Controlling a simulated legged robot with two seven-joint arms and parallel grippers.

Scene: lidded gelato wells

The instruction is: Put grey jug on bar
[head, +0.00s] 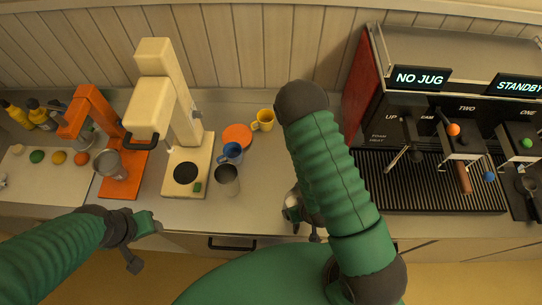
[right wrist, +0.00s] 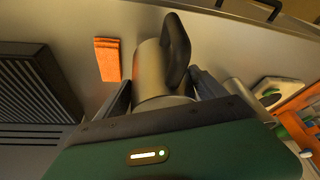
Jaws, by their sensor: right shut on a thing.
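The grey metal jug (right wrist: 150,65) with a black handle (right wrist: 178,50) is between the fingers of my right gripper (right wrist: 160,98) in the right wrist view. The gripper is shut on it. In the head view my right arm hides most of this gripper (head: 297,212) and the jug, near the counter's front edge. I cannot tell whether the jug touches the counter (head: 265,195). My left gripper (head: 143,243) is open and empty at the front edge, lower left.
A coffee machine (head: 430,130) reading "NO JUG" stands at right with a black drip tray (head: 435,190). An orange cloth (right wrist: 107,58) lies beside the jug.

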